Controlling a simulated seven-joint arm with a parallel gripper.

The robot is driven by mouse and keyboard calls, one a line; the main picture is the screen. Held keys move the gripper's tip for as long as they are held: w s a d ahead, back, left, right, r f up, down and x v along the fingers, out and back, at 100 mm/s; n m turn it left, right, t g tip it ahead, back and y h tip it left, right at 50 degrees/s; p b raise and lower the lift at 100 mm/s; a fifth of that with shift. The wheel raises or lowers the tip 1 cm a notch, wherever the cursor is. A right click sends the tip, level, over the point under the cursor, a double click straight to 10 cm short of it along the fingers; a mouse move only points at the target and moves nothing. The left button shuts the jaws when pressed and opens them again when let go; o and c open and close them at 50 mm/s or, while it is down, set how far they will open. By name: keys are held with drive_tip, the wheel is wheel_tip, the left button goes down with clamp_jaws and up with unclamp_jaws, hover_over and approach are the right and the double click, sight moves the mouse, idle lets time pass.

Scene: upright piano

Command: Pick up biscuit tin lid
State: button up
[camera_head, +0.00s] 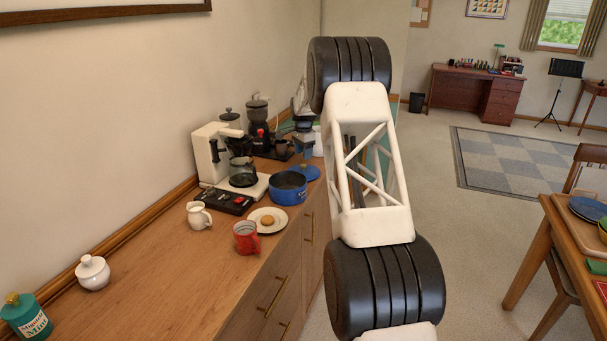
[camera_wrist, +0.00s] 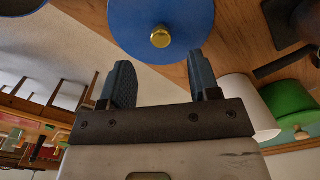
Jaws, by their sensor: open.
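The biscuit tin lid is a flat blue disc with a small gold knob. In the head view the blue lid (camera_head: 306,173) lies on the wooden cabinet top, just behind the open blue tin (camera_head: 288,188). In the wrist view the lid (camera_wrist: 190,25) fills the top middle, its knob (camera_wrist: 160,37) just beyond and between the fingertips. My gripper (camera_wrist: 160,60) is open and empty, with blue-grey fingers apart. In the head view my gripper (camera_head: 303,148) is small and partly hidden, above the lid; no contact with the lid shows.
A coffee machine (camera_head: 213,150) stands left of the lid. A plate with a biscuit (camera_head: 267,221) and a red mug (camera_head: 246,238) are in front of the tin. A white container (camera_wrist: 245,100) and a green lidded one (camera_wrist: 290,103) stand near the right finger.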

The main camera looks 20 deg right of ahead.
sight(304, 165)
drive_tip(key=shift+f, duration=0.85)
drive_tip(key=shift+d+f, duration=0.2)
drive_tip(key=shift+f, duration=2.45)
drive_tip(key=shift+c, duration=0.4)
clamp_jaws()
drive_tip(key=shift+r, duration=5.05)
